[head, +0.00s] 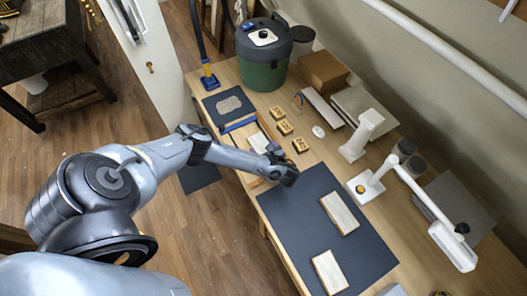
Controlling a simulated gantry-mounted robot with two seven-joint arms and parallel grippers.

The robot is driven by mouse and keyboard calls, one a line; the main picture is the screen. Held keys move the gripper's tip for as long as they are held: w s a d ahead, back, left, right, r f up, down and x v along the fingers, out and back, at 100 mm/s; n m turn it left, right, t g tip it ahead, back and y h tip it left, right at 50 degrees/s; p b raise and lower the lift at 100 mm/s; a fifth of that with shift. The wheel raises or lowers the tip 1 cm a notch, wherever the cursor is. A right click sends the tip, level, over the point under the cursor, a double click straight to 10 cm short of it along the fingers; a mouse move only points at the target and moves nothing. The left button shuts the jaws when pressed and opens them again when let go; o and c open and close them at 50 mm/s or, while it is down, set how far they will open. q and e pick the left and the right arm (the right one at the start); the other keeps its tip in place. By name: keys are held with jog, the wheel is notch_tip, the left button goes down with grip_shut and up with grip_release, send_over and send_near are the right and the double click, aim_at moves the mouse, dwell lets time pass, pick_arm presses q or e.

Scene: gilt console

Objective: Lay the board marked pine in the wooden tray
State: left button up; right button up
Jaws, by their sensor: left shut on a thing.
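My left gripper (287,177) is shut at the upper left edge of the dark mat (292,213). Its own body hides what it holds. Two pale boards, one nearer the middle (340,213) and one lower (329,271), lie apart on the mat. I cannot read a mark on either. A wooden tray (236,133) stands left of the mat, partly covered by my left arm. A pale piece (258,142) shows inside it. My right gripper is out of view.
Several small wooden blocks (284,127) lie behind the tray. A green bin (264,70) stands at the back. A white lamp (367,186) stands right of the mat, its arm reaching right. A dark sheet (229,105) lies at the table's left end.

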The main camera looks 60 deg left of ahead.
pick_arm(q)
jog(key=shift+f, duration=1.15)
jog(key=shift+f, duration=0.1)
jog(key=o, duration=0.9)
jog(key=shift+o, duration=0.2)
jog(key=shift+d+r, duration=0.15)
jog(key=shift+r, duration=0.05)
jog(key=v, duration=1)
jog(key=shift+d, duration=0.2)
jog(key=shift+d+r, duration=0.25)
jog(key=shift+d, duration=0.4)
